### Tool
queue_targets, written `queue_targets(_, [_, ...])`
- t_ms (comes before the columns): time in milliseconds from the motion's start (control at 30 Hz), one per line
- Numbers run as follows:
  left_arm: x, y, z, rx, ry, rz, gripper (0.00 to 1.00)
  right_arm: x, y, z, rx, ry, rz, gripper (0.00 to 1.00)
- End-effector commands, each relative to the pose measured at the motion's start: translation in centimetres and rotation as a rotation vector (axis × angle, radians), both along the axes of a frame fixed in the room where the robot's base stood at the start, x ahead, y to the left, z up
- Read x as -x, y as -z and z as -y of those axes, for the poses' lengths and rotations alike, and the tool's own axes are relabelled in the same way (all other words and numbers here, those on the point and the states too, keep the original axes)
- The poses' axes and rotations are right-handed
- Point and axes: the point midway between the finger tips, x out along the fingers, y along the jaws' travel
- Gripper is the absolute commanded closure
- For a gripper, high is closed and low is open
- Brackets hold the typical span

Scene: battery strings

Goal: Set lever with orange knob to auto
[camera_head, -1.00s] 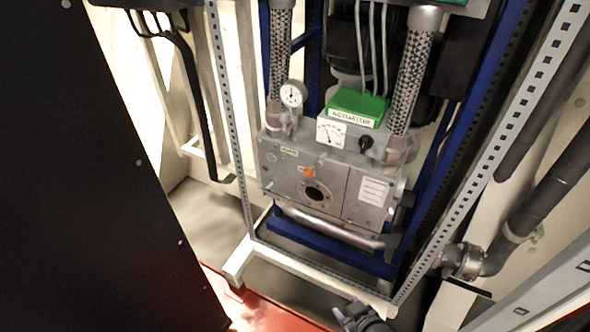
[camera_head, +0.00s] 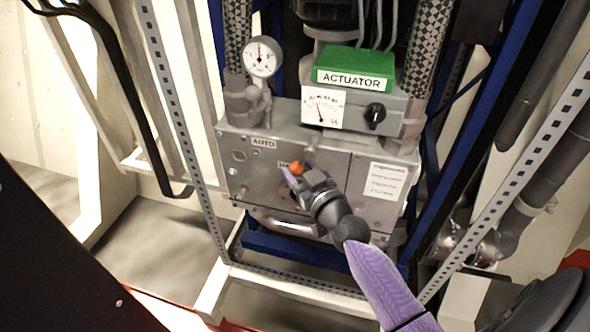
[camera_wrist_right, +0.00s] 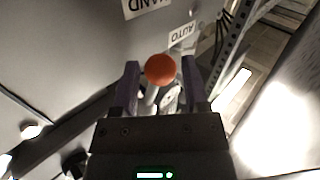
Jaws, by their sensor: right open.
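The orange knob (camera_head: 297,168) of the lever shows on the front of the grey actuator box (camera_head: 335,190), beside the partly covered label that starts with H. The AUTO label (camera_head: 263,143) is up and to the left of it. My right gripper (camera_head: 298,172) is open at the knob. In the right wrist view the orange knob (camera_wrist_right: 160,69) lies between the two purple fingertips of my right gripper (camera_wrist_right: 158,75), with a gap at each side. The HAND label (camera_wrist_right: 147,6) and the AUTO label (camera_wrist_right: 182,33) appear upside down there. My left gripper is out of view.
A green ACTUATOR cover (camera_head: 354,68), a dial gauge (camera_head: 262,57) and a black selector knob (camera_head: 375,115) sit above the lever. White perforated posts (camera_head: 171,95) and blue frame bars (camera_head: 300,249) surround the box.

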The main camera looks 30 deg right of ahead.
Motion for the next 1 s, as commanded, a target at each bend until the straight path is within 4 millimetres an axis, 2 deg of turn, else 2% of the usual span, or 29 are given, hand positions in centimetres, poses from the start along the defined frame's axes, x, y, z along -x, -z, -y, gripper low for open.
queue_targets(133, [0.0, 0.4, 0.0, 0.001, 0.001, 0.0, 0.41, -1.1, 0.1, 0.1, -0.002, -0.001, -0.001, 0.43])
queue_targets(400, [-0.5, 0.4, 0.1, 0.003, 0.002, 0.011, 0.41, -1.3, 0.0, 0.1, -0.001, -0.001, -0.001, 0.43])
queue_targets(467, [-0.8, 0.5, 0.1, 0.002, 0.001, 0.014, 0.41, -1.3, 0.0, 0.1, -0.001, -0.001, -0.001, 0.53])
queue_targets(600, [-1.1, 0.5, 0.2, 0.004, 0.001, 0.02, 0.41, -1.3, 0.0, 0.1, -0.001, -0.001, -0.001, 0.83])
queue_targets(700, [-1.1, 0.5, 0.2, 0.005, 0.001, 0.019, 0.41, -1.3, 0.0, 0.1, -0.001, -0.001, -0.002, 1.0])
queue_targets(1000, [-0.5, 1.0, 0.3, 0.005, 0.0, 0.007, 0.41, -1.4, 0.2, 0.0, -0.016, -0.002, 0.016, 1.0])
